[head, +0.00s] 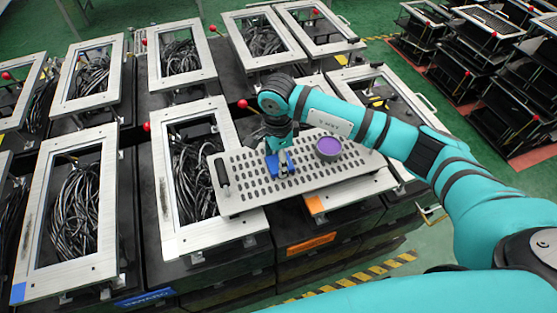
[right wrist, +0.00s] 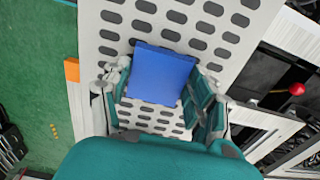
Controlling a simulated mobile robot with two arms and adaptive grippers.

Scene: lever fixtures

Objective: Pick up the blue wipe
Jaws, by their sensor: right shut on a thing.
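The blue wipe (head: 272,167) is a small flat blue piece at the perforated metal tray (head: 240,200). In the right wrist view the wipe (right wrist: 160,73) lies between the fingers of my right gripper (right wrist: 157,92), with its far edge sticking out past them. My right gripper (head: 281,160) points down at the tray and is shut on the wipe. I cannot tell whether the wipe is touching the tray or just above it. My left gripper is not in view.
A round purple-topped container (head: 328,148) stands on the tray, right of my gripper. A black handle (head: 222,173) is at the tray's left end. Framed fixtures with cable bundles (head: 75,205) and red-knobbed levers (head: 147,127) surround it. Green floor shows at the front right.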

